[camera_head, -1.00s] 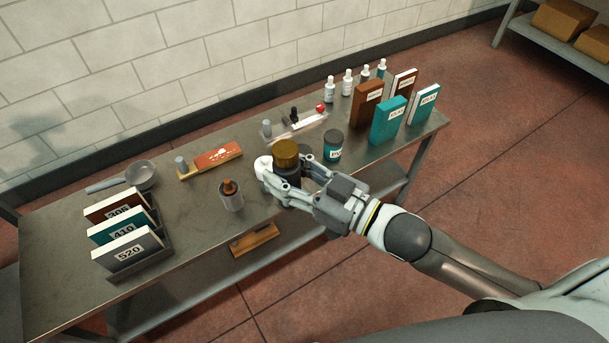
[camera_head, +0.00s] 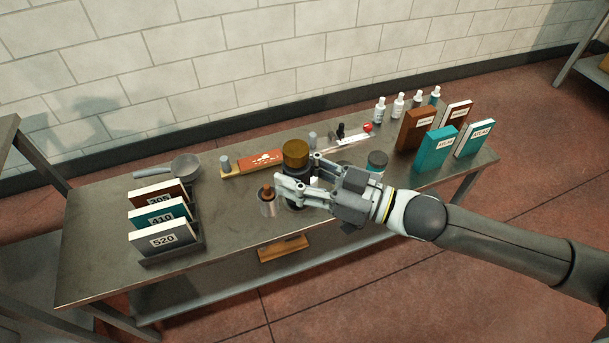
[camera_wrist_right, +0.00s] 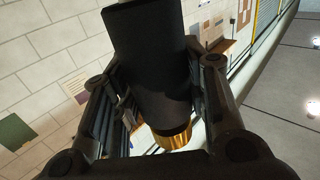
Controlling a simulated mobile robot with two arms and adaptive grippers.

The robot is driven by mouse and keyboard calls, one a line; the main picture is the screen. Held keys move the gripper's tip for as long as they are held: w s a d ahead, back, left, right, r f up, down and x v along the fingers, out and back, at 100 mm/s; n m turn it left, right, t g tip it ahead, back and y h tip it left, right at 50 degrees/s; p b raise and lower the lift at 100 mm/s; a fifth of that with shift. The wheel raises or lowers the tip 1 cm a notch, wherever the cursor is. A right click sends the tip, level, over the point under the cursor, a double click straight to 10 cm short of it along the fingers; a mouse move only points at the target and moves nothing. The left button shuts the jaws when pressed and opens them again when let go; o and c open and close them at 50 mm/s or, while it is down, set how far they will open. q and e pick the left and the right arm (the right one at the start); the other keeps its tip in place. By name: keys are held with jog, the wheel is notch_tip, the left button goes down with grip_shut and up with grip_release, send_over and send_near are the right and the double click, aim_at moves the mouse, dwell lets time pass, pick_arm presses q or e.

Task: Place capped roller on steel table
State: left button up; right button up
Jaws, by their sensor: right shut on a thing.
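The capped roller, a dark cylinder with a gold-brown cap (camera_head: 295,153), is upright between the fingers of my right gripper (camera_head: 298,187), which is shut on it. In the right wrist view the roller's dark body (camera_wrist_right: 152,62) fills the middle between both fingers, with a gold band (camera_wrist_right: 173,137) at its lower end. The steel table (camera_head: 215,243) stretches below, with the roller over its middle part. The gripper hides the roller's lower end, so I cannot tell whether it touches the table. My left gripper is out of view.
A metal can with a copper-coloured top (camera_head: 268,202) stands close left of the roller. An orange box (camera_head: 260,161) lies behind. A numbered book rack (camera_head: 172,254) and a pan (camera_head: 185,165) are left.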

jog(key=shift+w+a+r, duration=0.1)
jog(key=shift+w+a, duration=0.05)
jog(key=shift+r+n+g+y, duration=0.1)
jog(key=shift+n+g+y, duration=0.2)
jog(key=shift+n+g, duration=0.2)
